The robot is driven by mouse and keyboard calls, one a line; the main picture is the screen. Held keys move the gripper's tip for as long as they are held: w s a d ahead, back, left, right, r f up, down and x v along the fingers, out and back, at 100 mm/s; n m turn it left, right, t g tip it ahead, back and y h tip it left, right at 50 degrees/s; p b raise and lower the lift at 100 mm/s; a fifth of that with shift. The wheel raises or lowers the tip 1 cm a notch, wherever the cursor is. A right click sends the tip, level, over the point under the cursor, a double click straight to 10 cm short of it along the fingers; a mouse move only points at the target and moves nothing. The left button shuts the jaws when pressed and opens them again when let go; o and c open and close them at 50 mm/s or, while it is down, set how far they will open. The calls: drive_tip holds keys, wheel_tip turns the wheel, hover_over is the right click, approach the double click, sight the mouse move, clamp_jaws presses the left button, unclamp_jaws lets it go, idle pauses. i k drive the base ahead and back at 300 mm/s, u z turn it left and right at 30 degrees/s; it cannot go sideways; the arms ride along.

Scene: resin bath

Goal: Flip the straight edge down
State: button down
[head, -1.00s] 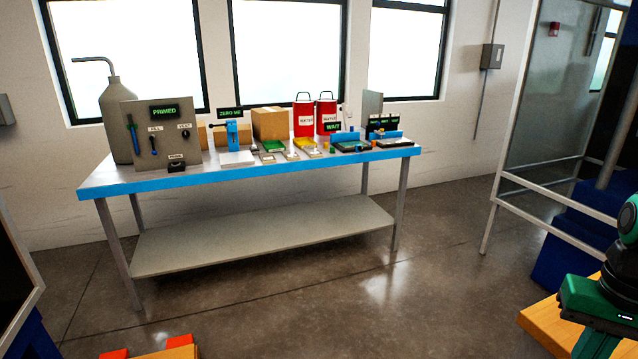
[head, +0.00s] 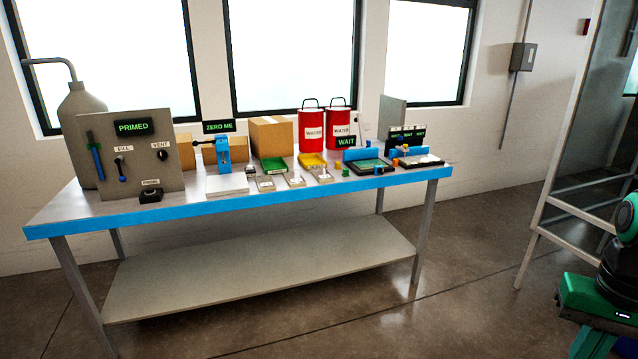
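I cannot tell for sure which part is the straight edge. Two blue upright bars stand at the right end of the bench (head: 240,206): a left blue bar (head: 357,154) behind a dark flat tray (head: 366,168), and a right blue bar (head: 408,153) behind another dark tray (head: 420,162). Both are small and far away, and their hinges cannot be made out. My gripper is outside the picture; only a green and black part of my arm shows at the right edge, well away from the bench.
A grey panel (head: 105,178) reading PRIMED stands at the bench's left end. A blue gauge device (head: 223,155), a cardboard box (head: 271,135), red WATER cans (head: 311,131) and small trays fill the middle. A glass-panelled frame (head: 560,205) stands right. The floor before the bench is clear.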

sight(363, 126)
drive_tip(key=u, duration=0.05)
drive_tip(key=i, duration=2.7)
drive_tip(key=z, duration=1.1)
drive_tip(key=i, duration=0.7)
drive_tip(key=u, duration=0.75)
